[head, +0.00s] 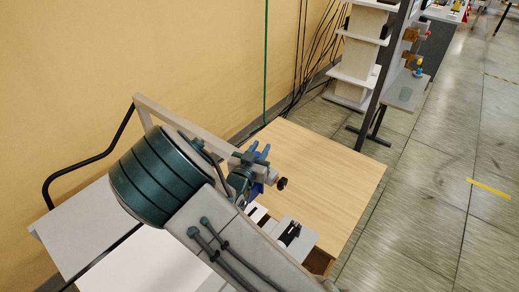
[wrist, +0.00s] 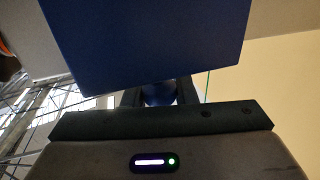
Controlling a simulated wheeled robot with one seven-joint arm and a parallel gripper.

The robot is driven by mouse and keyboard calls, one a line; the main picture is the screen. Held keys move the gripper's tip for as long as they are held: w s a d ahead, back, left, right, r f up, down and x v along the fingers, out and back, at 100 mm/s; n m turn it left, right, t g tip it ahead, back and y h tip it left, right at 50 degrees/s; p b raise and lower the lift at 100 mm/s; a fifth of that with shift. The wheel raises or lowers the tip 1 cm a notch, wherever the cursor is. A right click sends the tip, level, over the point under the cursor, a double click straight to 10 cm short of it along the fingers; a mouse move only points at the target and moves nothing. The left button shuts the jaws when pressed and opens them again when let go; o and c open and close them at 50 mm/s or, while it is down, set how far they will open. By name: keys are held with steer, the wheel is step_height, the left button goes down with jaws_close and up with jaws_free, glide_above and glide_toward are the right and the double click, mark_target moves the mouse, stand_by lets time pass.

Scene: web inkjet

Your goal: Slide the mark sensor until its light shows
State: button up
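In the wrist view a large blue block (wrist: 155,40), seemingly the mark sensor's body, fills the top and hides my fingertips. A rounded blue part (wrist: 158,93) shows below it, between the two dark fingers of my gripper (wrist: 159,88). No clear gap shows beside it, but I cannot tell whether the fingers press on it. In the head view my gripper (head: 240,180) is at a metal bracket with blue parts (head: 255,158) and a dark knob (head: 282,184). My arm hides much of this. A green light (wrist: 172,161) beside a white bar is lit on the grey housing, apparently my gripper's own.
A wooden table top (head: 320,165) lies clear behind and right of the bracket. White and grey machine panels (head: 150,265) are at the lower left, with a bent black rail (head: 75,165). A shelf stand (head: 360,55) stands farther back; the floor at right is open.

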jaws_close()
steer(key=shift+w+a+b, duration=0.35)
steer(key=shift+a, duration=0.15)
steer(key=o, duration=0.6)
jaws_free()
steer(key=shift+s, duration=0.1)
steer(key=b+v, duration=0.2)
steer(key=v, duration=1.1)
steer(key=shift+s+a, duration=0.15)
steer(key=shift+s, duration=0.15)
steer(key=shift+w, duration=0.1)
